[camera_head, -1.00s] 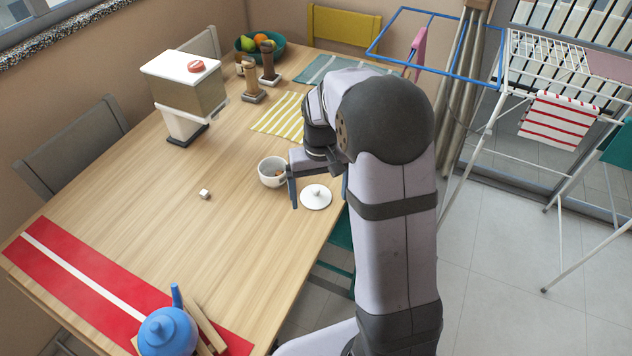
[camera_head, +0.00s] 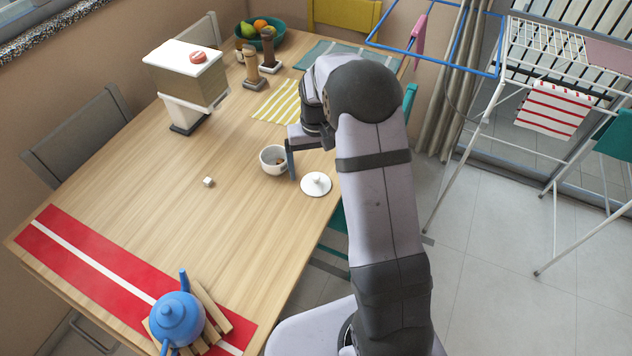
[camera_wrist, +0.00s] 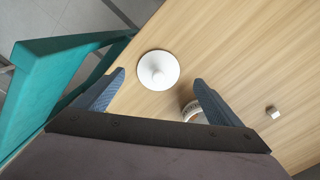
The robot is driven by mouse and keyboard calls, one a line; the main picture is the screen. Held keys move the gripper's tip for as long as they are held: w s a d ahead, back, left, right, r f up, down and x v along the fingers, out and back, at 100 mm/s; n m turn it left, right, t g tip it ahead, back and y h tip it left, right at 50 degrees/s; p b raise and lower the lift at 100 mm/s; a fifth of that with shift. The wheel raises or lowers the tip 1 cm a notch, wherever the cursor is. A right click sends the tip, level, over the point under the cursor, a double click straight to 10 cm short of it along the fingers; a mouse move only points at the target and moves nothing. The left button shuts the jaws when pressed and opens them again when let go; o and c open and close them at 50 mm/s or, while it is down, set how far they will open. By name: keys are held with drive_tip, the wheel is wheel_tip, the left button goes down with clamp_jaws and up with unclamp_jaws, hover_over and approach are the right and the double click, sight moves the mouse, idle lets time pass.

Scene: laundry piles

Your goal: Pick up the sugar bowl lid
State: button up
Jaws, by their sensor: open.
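The sugar bowl lid (camera_head: 316,185) is a white disc with a small knob, lying flat on the table near its right edge. In the wrist view the lid (camera_wrist: 158,71) lies ahead of my fingertips, between their lines and nearer the left finger. My gripper (camera_wrist: 160,77) is open and empty. In the head view one finger of it shows between the bowl and the lid; the other is hidden by my arm. The white sugar bowl (camera_head: 273,159) stands just left of the lid with brownish contents. In the wrist view the bowl (camera_wrist: 193,112) is partly hidden behind my right finger.
A white cube (camera_head: 208,182) lies left of the bowl. A teal chair (camera_wrist: 45,85) is close to the table edge by my left finger. The table's middle is clear.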

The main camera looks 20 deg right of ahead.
sight(316, 176)
drive_tip(key=shift+w+d+f+p, duration=0.15)
drive_tip(key=shift+f+p, duration=0.2)
drive_tip(key=shift+f, duration=0.9)
drive_tip(key=shift+w+d+f+p, duration=0.15)
drive_tip(key=shift+f+p, duration=0.2)
drive_tip(key=shift+f, duration=0.9)
drive_tip(key=shift+a, duration=0.1)
drive_tip(key=c, duration=1.1)
